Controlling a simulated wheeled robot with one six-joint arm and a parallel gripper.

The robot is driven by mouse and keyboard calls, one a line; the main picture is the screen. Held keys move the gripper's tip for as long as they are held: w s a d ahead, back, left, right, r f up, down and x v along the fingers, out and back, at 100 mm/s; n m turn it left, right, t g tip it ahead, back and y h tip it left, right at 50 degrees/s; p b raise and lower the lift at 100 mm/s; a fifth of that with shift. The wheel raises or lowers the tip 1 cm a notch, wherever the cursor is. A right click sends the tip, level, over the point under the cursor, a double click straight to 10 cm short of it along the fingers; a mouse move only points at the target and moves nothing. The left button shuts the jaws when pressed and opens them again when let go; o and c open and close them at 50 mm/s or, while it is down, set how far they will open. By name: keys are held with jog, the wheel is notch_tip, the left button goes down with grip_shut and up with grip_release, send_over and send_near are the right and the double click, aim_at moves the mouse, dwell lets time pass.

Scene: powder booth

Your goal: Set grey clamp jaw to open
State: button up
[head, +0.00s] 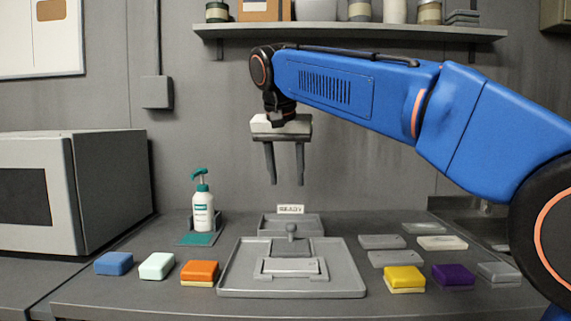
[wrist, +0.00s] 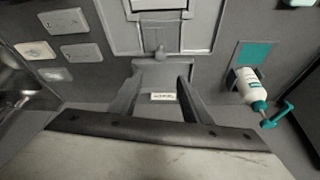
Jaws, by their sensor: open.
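The grey clamp (head: 290,267) sits in the middle of a grey tray on the bench, with a raised bar across it. My gripper (head: 287,183) is open and empty, pointing down, high above the back of the tray and apart from everything. Its two fingers also show in the wrist view (wrist: 161,80).
Blue, mint and orange blocks lie left of the tray (head: 228,280); yellow, purple and grey blocks lie right. Several flat grey plates (head: 381,241) lie behind those. A pump bottle (head: 203,212) stands back left. A READY sign (head: 290,209) stands behind. A shelf (head: 350,32) hangs above.

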jog(key=v, duration=0.3)
dwell(0.4)
